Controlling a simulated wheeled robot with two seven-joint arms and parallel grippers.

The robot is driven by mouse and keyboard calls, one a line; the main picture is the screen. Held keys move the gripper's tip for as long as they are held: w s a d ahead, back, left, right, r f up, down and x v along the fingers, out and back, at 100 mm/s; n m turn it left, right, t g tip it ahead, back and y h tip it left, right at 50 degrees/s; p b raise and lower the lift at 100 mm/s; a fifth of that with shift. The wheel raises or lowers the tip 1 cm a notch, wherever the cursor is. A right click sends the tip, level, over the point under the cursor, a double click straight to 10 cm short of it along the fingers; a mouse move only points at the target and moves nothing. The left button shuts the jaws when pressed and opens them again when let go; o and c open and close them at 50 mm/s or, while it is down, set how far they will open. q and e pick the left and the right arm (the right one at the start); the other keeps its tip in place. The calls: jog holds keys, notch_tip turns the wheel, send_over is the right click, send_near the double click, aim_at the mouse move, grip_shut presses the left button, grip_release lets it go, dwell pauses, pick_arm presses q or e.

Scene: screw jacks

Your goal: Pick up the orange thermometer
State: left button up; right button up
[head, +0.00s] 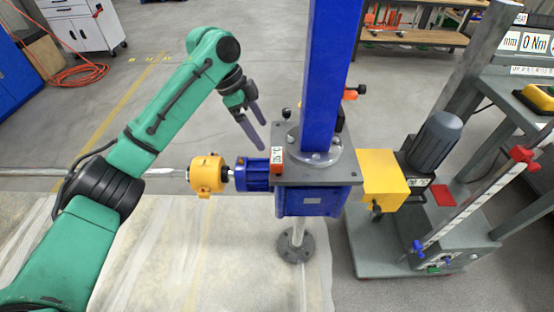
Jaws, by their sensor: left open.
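A small orange block with a white marked face (277,160), which looks like the orange thermometer, sits at the front left edge of the grey top plate of the blue screw jack (312,200). My left gripper (258,127) hangs above and to the left of it, fingers pointing down, open and empty. The gripper does not appear to touch the block. My right gripper is not in view.
A blue column (330,75) rises from the jack. An orange and black part (350,93) shows behind it. A yellow coupling (206,175) and shaft lie left; a yellow box (385,180) and grey motor (434,140) stand right. A pale mat covers the floor in front.

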aim_at(277, 155)
pick_arm(q)
jog(key=p+x, duration=0.1)
jog(key=x, duration=1)
jog(key=shift+w+d, duration=0.15)
jog(key=c, duration=1.4)
